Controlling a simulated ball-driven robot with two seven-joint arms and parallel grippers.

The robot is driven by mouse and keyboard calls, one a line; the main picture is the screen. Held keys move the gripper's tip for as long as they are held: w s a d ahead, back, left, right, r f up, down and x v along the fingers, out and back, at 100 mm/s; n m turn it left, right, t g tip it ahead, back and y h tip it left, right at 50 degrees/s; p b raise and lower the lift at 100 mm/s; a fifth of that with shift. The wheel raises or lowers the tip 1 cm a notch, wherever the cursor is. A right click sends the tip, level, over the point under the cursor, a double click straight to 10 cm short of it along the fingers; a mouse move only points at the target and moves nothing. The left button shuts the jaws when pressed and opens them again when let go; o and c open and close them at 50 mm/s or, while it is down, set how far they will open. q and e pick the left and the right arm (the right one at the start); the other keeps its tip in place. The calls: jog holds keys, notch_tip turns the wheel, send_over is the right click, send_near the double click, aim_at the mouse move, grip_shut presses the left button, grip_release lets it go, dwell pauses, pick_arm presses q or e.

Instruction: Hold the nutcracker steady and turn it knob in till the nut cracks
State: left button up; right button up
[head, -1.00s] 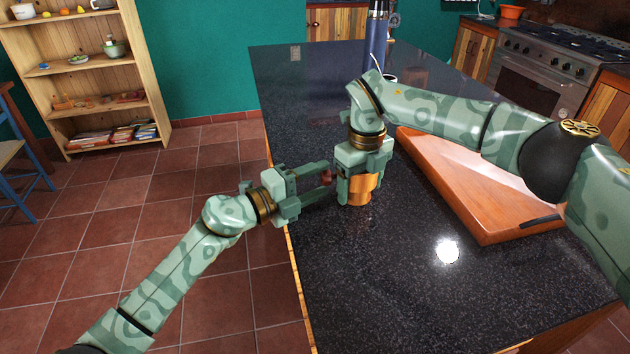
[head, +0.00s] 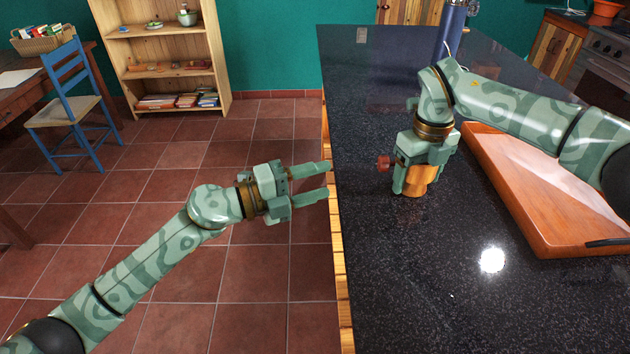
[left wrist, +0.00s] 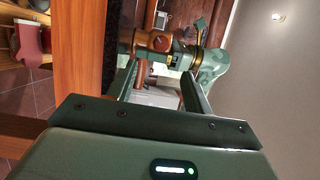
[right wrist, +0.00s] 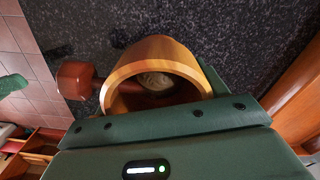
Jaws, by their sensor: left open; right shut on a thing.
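The nutcracker (head: 420,181), a light wooden cup, stands on the dark counter. My right gripper (head: 414,176) is shut on it from above. Its red-brown knob (head: 383,163) sticks out to the left. In the right wrist view I look into the cup's open mouth (right wrist: 125,72), with the knob (right wrist: 75,80) at its left. A pale brown nut (right wrist: 155,82) sits inside, partly hidden; I cannot make out a crack. My left gripper (head: 327,180) is open and empty, at the counter's left edge, apart from the knob. The left wrist view shows the knob (left wrist: 160,43) ahead, beyond the open fingers.
A blue cylinder (head: 449,32) stands behind. The counter's wooden left edge (head: 339,270) runs below my left gripper. The counter in front of the nutcracker is clear.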

pick_arm(q)
jog(key=n+g, duration=0.3)
jog(key=n, duration=0.3)
send_near(378, 163)
jog(key=w+a, duration=0.1)
jog(key=w, duration=0.4)
jog(key=d+n+g, duration=0.1)
jog(key=d+n, duration=0.1)
jog(key=d, duration=0.1)
jog(key=s+d+n+g+h, duration=0.1)
jog(key=d+n, duration=0.2)
jog(key=s+d+f+n+g, duration=0.1)
jog(key=d+n, duration=0.1)
jog(key=d, duration=0.1)
jog(key=shift+d+g+h, duration=0.3)
jog(key=shift+d+h, duration=0.05)
jog(key=shift+h, duration=0.05)
jog(key=c, duration=1)
